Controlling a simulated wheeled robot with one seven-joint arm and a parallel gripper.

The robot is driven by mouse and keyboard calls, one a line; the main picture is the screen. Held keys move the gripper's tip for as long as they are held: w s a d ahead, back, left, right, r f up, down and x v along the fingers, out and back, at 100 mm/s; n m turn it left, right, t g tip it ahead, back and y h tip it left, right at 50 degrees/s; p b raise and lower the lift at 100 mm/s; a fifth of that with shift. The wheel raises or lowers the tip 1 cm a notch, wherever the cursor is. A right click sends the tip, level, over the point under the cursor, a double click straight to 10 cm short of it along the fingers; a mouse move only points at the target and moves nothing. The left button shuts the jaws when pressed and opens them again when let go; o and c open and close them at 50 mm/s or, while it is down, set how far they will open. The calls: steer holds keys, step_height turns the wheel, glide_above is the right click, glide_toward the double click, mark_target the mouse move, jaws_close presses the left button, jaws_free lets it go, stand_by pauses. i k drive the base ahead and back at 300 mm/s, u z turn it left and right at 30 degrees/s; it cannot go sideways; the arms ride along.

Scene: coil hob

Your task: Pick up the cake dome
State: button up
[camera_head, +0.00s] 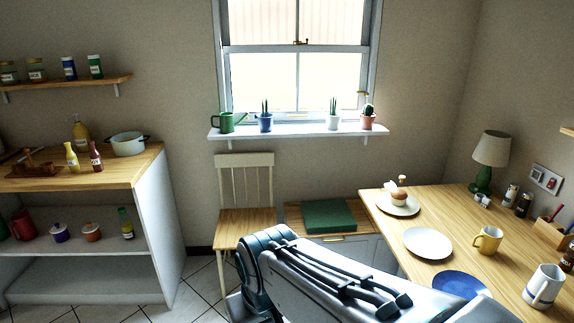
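A cake dome (402,179) seems to stand on a white plate (410,211) at the far left corner of the wooden counter on the right. Its wall is so clear that I mainly make out a small knob at the top. A small cake or muffin (396,194) shows below the knob, on the plate. My arm crosses the bottom middle of the picture, in front of the counter's near left part. My gripper is out of the picture, so whether it is open or shut is hidden.
The wooden counter (395,232) also bears a white plate (428,243), a blue plate (461,285), a yellow mug (487,240), a white mug (543,286) and a green lamp (490,155). A chair (246,218) and a green box (329,216) stand left of it.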

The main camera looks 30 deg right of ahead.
mark_target(400, 195)
steer(key=z, duration=0.3)
steer(key=i, duration=1.55)
steer(key=z, duration=1.55)
steer(key=i, duration=0.95)
steer(key=z, duration=1)
steer(key=i, duration=0.5)
steer(key=z, duration=0.25)
